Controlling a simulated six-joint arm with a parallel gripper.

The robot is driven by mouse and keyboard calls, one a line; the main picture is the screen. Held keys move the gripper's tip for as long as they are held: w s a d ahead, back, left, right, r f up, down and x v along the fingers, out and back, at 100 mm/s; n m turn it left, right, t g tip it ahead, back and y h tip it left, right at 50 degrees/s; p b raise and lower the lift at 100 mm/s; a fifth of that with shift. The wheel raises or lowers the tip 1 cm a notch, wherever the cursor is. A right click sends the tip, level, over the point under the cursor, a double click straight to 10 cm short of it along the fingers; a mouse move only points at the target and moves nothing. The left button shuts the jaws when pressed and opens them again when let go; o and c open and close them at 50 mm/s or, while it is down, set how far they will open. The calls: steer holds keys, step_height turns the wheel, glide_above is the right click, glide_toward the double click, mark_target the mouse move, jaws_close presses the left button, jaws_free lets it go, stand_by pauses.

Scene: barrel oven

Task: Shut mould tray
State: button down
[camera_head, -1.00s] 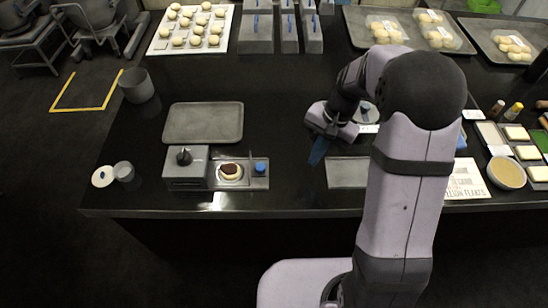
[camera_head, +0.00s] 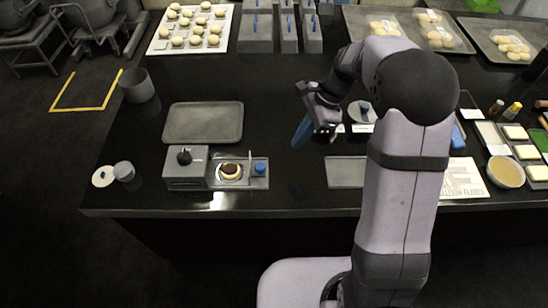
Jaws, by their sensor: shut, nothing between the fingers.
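The mould tray (camera_head: 243,184) sticks out to the right of the grey barrel oven box (camera_head: 186,174), which has a black knob on top. A round pale dough piece with a dark brown top (camera_head: 231,170) lies on the tray. A blue knob (camera_head: 260,168) stands at the tray's right end. My gripper (camera_head: 298,140), with blue fingers, is shut and empty. It points down-left above the black counter, up and to the right of the blue knob and apart from it.
An empty grey tray (camera_head: 203,123) lies behind the oven. A flat grey plate (camera_head: 346,172) lies to the right. The counter between the blue knob and the plate is clear.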

mark_target(229, 163)
steer(key=p+x, duration=0.1)
steer(key=x, duration=0.6)
steer(key=shift+s+f+p, duration=0.1)
steer(key=shift+p, duration=0.2)
steer(key=a, duration=0.1)
steer(key=a+p, duration=0.1)
steer(key=a, duration=0.1)
steer(key=shift+s+f, duration=0.25)
steer(key=shift+f, duration=0.05)
steer(key=shift+s+a+f+p, duration=0.1)
steer(key=shift+a+f+p, duration=0.05)
steer(key=shift+a+p, duration=0.4)
steer(key=shift+a, duration=0.1)
steer(key=a+p, duration=0.1)
steer(key=a, duration=1.1)
steer(key=shift+a+p, duration=0.25)
steer(key=shift+p, duration=0.15)
steer(key=shift+a, duration=0.1)
